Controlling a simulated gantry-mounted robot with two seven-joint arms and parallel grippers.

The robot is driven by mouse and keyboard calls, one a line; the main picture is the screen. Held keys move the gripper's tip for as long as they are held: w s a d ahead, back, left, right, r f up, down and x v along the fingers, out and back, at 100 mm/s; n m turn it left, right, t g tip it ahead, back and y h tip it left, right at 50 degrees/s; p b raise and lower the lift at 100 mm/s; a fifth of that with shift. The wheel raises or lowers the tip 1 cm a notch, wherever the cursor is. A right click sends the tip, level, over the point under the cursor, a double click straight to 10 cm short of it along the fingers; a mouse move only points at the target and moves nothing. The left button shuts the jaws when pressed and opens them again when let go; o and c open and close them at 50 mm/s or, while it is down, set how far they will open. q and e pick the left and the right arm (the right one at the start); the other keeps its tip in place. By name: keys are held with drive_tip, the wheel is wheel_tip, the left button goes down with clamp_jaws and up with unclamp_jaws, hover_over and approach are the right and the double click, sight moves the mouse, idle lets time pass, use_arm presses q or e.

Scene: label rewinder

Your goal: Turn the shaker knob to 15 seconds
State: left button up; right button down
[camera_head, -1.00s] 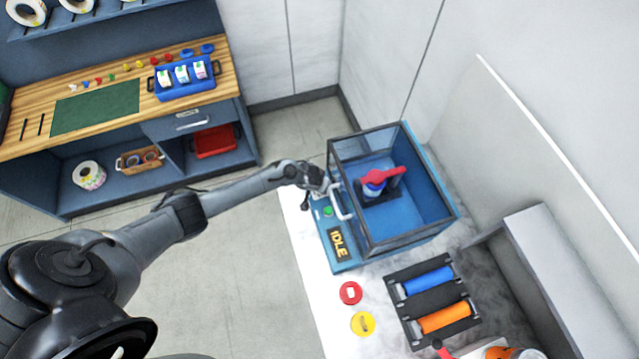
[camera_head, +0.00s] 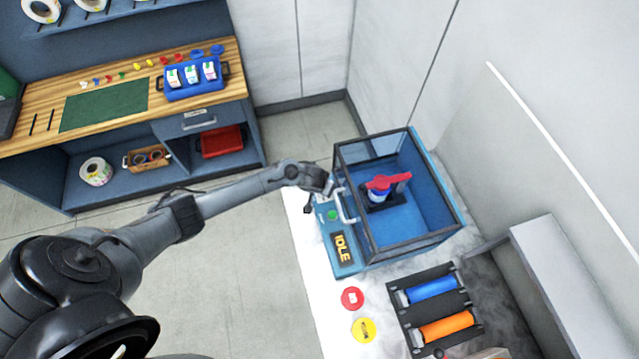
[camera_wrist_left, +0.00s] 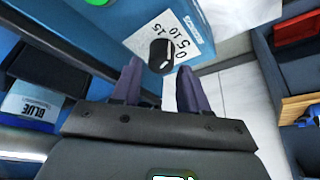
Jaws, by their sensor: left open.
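The shaker (camera_head: 345,255) is a blue box with a dark-framed clear guard, and its display reads IDLE. Its black knob (camera_wrist_left: 162,56) shows in the left wrist view on a white dial label numbered 0, 5, 10, 15. A white mark is on the knob, but I cannot tell which number it points to. My left gripper (camera_wrist_left: 157,88) is open, its two dark fingertips just short of the knob and on either side of it. My right gripper is out of view.
A green button (camera_head: 332,215) and a pale handle (camera_head: 346,207) are close to my left gripper. Red (camera_head: 352,298) and yellow (camera_head: 363,330) discs and a rack with blue and orange rollers (camera_head: 433,288) lie nearer on the table. A wooden-topped bench (camera_head: 110,140) stands at left.

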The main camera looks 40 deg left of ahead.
use_arm(q)
drive_tip(key=v, duration=0.8)
drive_tip(key=shift+s+r, duration=0.15)
drive_tip(key=shift+r, duration=0.15)
